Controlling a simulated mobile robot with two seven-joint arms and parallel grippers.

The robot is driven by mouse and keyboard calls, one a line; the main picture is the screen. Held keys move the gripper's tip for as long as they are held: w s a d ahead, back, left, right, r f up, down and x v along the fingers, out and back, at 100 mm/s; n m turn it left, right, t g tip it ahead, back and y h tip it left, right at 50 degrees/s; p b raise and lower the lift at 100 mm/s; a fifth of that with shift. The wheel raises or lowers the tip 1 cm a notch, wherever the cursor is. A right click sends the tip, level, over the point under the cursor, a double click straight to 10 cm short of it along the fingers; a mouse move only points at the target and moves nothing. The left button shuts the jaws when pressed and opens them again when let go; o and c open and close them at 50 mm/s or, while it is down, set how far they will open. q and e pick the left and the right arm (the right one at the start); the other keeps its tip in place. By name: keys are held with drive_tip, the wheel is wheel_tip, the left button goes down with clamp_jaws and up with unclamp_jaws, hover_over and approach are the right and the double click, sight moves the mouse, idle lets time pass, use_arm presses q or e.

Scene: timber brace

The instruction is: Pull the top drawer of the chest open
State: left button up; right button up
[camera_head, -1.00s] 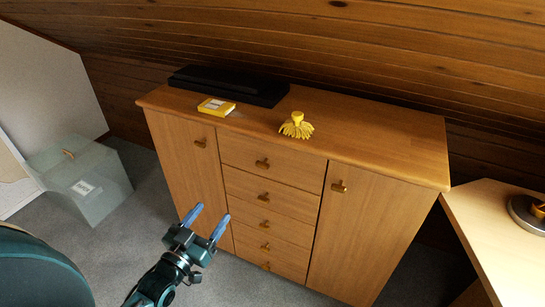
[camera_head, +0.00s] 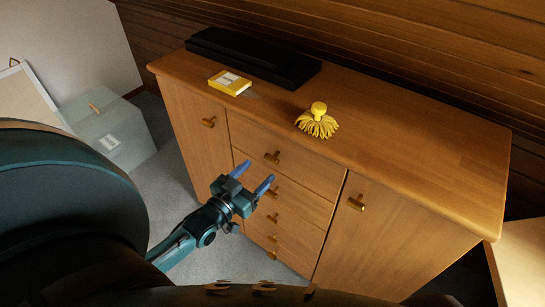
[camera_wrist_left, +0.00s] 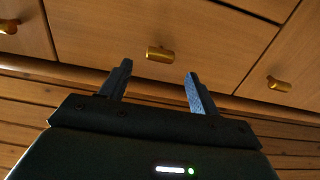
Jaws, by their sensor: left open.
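The wooden chest (camera_head: 440,150) has a middle column of drawers between two doors. Its top drawer (camera_head: 310,168) is closed, its front flush with the chest, with a small brass handle (camera_head: 272,157). My left gripper (camera_head: 257,173) is open and empty, in front of the drawers, its fingers pointing towards the chest. In the left wrist view the picture is upside down; the top drawer's handle (camera_wrist_left: 160,53) appears in line with the gap between the open fingers (camera_wrist_left: 158,70), beyond their tips and not touched. My right gripper is not in view.
On the chest top lie a black flat case (camera_head: 250,55), a yellow box (camera_head: 230,83) and a yellow brush (camera_head: 318,120). The doors have brass handles (camera_head: 208,122) (camera_head: 356,203). A translucent box (camera_head: 110,130) stands at left, a pale table (camera_head: 520,265) at right. Grey floor lies in front.

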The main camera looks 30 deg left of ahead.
sight(271, 157)
use_arm(q)
drive_tip(key=shift+w+d, duration=0.15)
drive_tip(key=shift+w, duration=1.7)
drive_tip(key=shift+w+d, duration=0.15)
drive_tip(key=shift+w, duration=1.65)
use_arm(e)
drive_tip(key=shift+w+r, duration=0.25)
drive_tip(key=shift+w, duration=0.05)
use_arm(q)
drive_tip(key=shift+c, duration=0.4)
clamp_jaws()
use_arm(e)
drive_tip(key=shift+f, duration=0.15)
use_arm(q)
drive_tip(key=shift+s, duration=0.1)
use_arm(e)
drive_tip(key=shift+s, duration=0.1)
